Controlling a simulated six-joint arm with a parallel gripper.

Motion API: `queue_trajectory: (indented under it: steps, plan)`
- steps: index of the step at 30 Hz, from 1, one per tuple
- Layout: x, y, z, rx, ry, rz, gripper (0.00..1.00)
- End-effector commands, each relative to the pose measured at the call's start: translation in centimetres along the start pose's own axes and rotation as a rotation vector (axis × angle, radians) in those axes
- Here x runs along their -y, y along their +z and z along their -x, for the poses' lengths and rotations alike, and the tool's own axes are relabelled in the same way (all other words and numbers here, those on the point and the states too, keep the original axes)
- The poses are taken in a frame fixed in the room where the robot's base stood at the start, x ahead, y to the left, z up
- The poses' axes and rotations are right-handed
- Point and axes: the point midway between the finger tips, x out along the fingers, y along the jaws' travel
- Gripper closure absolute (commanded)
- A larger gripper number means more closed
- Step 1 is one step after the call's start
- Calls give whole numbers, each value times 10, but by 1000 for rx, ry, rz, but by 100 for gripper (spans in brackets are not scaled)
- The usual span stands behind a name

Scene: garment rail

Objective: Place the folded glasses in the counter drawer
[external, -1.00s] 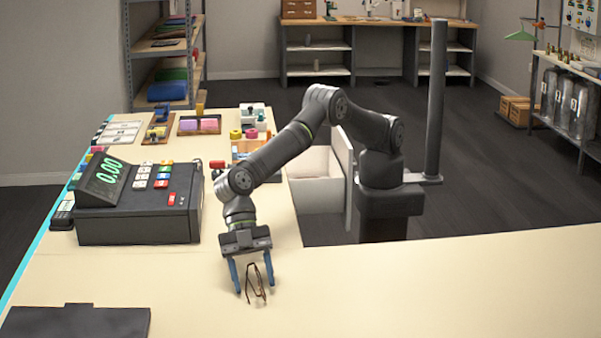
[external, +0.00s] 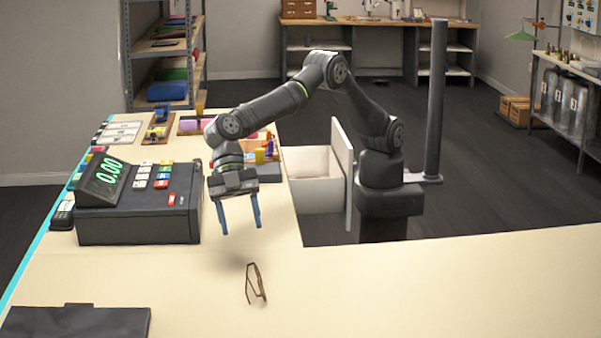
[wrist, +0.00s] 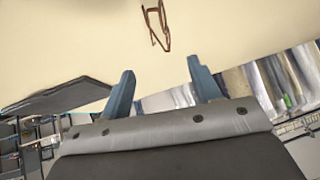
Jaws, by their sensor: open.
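The folded glasses (external: 256,284), thin and brown, rest on the beige counter (external: 380,280) near its front middle. They also show at the top of the wrist view (wrist: 157,26), beyond the fingertips. My gripper (external: 240,229) has two blue fingers, spread apart with nothing between them. It hangs above the counter, higher than the glasses and behind them in the external view. The counter drawer (external: 318,195) is pulled open at the counter's inner side, to the right of my gripper. Its pale interior shows in part and looks empty where visible.
A cash register (external: 140,215) stands left of my gripper. Small trays with coloured items (external: 205,124) sit behind it on the counter. A dark flat folder (external: 75,322) lies at the front left. The counter around the glasses and to their right is clear.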

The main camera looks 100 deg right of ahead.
Motion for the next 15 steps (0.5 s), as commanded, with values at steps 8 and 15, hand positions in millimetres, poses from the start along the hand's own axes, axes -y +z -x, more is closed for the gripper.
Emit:
queue_trajectory:
  steps: [8, 15]
  plan:
    - [0, 0, 38, 0, -1, -1, 38]
    - [0, 0, 43, 0, -1, 0, 38]
